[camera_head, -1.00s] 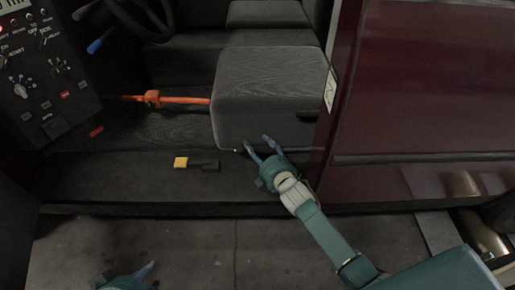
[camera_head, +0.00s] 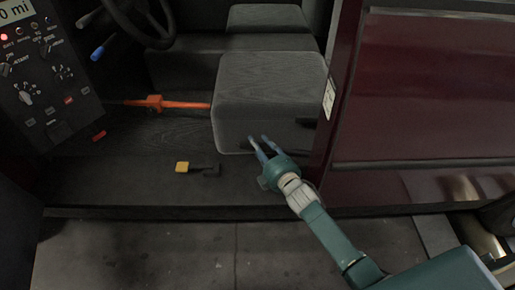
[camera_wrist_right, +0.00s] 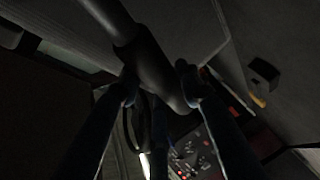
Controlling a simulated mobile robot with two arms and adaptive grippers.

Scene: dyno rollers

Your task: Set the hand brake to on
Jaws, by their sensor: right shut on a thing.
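My right gripper (camera_head: 258,143) is at the front face of the grey seat block (camera_head: 270,85). In the head view I cannot make out the handle against the dark seat. My left gripper is not in view.
A yellow-tipped black piece (camera_head: 183,167) lies on the dark step left of my right gripper. An orange strap with a buckle (camera_head: 155,103) runs left of the seat. A control panel (camera_head: 45,75) stands at the left. A maroon body panel (camera_head: 430,85) rises at the right.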

